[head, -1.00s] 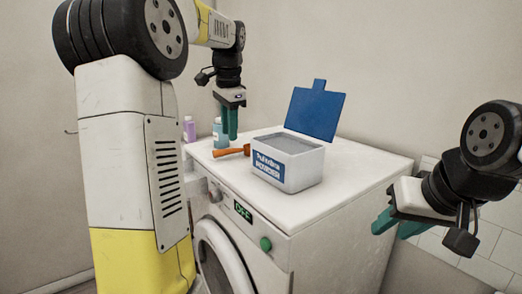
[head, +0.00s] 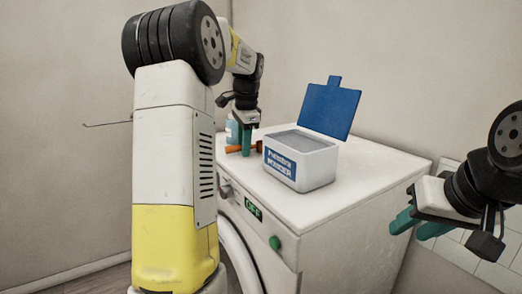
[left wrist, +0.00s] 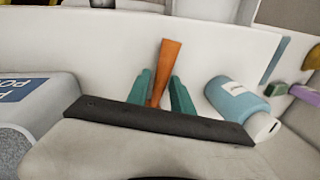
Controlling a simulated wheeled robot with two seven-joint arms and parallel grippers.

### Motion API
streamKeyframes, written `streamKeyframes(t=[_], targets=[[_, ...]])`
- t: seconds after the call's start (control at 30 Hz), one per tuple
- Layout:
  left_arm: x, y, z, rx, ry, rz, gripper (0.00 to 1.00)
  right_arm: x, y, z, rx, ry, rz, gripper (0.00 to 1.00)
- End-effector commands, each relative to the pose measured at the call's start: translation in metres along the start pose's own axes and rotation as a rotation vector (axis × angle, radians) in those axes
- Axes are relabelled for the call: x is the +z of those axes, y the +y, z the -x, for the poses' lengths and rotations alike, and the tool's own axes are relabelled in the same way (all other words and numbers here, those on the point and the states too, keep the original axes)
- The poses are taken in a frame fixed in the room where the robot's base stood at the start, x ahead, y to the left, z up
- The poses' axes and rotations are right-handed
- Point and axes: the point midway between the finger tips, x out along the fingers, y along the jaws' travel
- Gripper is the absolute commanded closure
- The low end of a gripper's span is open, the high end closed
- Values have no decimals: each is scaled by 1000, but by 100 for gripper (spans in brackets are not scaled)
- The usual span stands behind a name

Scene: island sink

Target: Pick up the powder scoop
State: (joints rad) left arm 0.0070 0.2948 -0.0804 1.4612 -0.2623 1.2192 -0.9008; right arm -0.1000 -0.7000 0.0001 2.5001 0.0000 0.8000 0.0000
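The orange powder scoop (head: 233,149) lies on top of the white washing machine, left of the powder box. In the left wrist view the orange scoop (left wrist: 169,62) runs between the two green fingers of my left gripper (left wrist: 160,82). Those fingers are apart, one on each side of it, and I see no clear grip. In the head view my left gripper (head: 246,141) points down at the scoop, close to the machine top. The scoop's other end is hidden. My right gripper (head: 418,224) is open and empty, to the right of the machine.
A white powder box (head: 318,163) with its blue lid (head: 329,109) raised stands right of the scoop on the washing machine (head: 350,190). A blue bottle (left wrist: 237,99) and a purple bottle (left wrist: 305,94) are near the scoop. The machine top right of the box is clear.

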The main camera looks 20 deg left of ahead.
Motion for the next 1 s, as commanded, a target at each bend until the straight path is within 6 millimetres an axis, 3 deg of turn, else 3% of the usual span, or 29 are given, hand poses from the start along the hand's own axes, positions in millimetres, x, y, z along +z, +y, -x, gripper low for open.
streamKeyframes(t=[0.1,0.23,0.27,0.67,1.0], targets=[[0,0,0,0,0,0,72,0,0,0,0,0,0,64],[0,0,0,0,0,0,98,0,0,0,0,0,0,64],[0,0,0,0,0,0,100,0,0,0,0,0,0,64],[-1,-2,10,-1,1,0,100,0,0,0,0,0,0,64],[-1,-15,74,-3,3,0,100,0,0,0,0,0,0,64]])
